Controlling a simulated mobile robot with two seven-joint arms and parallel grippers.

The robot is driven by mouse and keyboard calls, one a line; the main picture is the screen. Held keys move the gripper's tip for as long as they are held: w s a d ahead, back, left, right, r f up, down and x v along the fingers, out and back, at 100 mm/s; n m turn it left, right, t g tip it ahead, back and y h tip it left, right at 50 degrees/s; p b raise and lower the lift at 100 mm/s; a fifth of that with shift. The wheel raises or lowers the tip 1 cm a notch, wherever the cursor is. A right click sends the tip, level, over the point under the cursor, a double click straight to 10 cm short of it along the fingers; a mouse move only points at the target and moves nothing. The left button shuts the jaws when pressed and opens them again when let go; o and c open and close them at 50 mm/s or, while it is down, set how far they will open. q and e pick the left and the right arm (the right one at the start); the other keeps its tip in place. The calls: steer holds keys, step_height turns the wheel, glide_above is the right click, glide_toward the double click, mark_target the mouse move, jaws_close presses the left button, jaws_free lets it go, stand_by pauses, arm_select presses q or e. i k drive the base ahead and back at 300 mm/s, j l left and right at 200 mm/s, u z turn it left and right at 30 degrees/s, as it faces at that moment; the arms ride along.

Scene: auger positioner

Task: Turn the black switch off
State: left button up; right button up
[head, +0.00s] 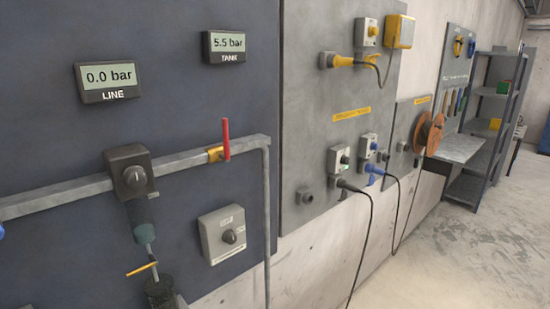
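Several dark rotary knobs show in the head view, and I cannot tell which one the task calls the black switch. One black knob (229,236) sits on a light grey box (213,248) low on the blue-grey panel. A socket box (338,160) on the grey panel has a small dark knob and a black plug (345,184) with a black cable below it. A similar box (368,147) beside it has a blue plug (375,170). The knob positions are too small to read for on or off. Neither of my grippers is in view.
A grey pipe (85,192) with a red-handled valve (226,138) and a black regulator (129,170) crosses the left panel. The gauges read 0.0 bar LINE (109,81) and 5.5 bar TANK (228,46). Black cables hang to the floor. Clear floor (450,265) lies at the right.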

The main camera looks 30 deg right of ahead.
mark_target(345, 160)
steer(key=z, duration=1.6)
steer(key=u, duration=1)
steer(key=i+l+u, duration=0.1)
steer(key=l+u, duration=0.95)
steer(key=l, duration=0.65)
